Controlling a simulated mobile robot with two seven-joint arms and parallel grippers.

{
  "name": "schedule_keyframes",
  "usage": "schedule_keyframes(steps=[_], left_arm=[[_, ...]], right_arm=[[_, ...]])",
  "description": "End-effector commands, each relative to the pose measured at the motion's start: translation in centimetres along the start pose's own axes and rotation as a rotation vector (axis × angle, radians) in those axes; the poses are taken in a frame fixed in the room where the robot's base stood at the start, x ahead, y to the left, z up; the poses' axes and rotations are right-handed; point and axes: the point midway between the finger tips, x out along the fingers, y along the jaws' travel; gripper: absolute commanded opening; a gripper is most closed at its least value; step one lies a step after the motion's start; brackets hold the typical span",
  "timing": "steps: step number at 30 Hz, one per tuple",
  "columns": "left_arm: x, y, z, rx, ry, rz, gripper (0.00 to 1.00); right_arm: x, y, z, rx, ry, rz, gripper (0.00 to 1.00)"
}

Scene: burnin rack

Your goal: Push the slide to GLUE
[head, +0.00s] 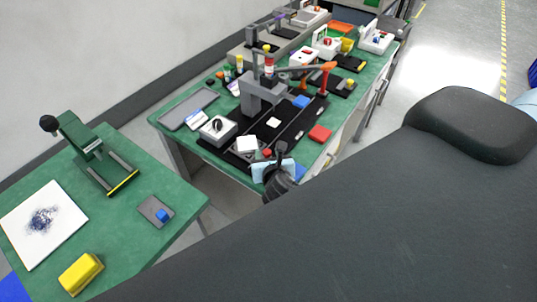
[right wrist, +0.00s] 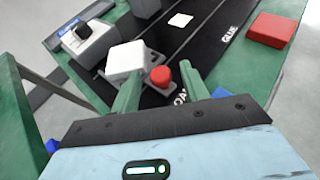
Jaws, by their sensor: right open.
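The slide is a grey plate (right wrist: 158,91) with a red knob (right wrist: 160,77) and a white block (right wrist: 125,60) beside the knob. It sits at the near end of a dark track (right wrist: 195,45), by lettering partly hidden by my gripper. The word GLUE (right wrist: 230,33) is printed farther along the track. My right gripper (right wrist: 160,72) is open, its two green fingers on either side of the knob in the picture; I cannot tell whether they touch it. In the head view the knob (head: 267,153) is just beyond my right gripper (head: 271,162). My left gripper is not in view.
A white square (right wrist: 181,20) lies on the track. A grey box with a black dial (right wrist: 80,40) stands left of the slide. A red block (right wrist: 272,30) lies to the right. A grey press (head: 262,90) stands over the track farther back.

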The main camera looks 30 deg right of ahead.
Motion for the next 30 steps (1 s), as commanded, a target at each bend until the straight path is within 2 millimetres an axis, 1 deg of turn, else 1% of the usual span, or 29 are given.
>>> schedule_keyframes(steps=[8,11,18,19,26,29,30], left_arm=[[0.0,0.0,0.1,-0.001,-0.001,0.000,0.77],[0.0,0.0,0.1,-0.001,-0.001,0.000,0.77],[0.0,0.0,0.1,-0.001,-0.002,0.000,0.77],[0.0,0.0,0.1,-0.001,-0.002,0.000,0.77],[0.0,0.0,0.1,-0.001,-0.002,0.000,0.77],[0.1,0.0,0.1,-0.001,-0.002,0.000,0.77],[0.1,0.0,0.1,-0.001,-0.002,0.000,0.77]], right_arm=[[0.1,0.0,0.0,0.001,0.000,0.000,0.45],[0.1,0.0,0.0,0.000,0.000,0.000,0.33],[0.1,0.0,0.0,0.000,0.000,0.000,0.02],[0.1,0.0,0.0,0.000,0.000,0.000,0.00],[0.4,0.0,0.1,-0.001,0.000,0.001,0.00],[1.4,0.0,0.4,-0.005,-0.001,0.004,0.00],[2.0,0.1,0.6,-0.005,-0.003,0.006,0.00]])
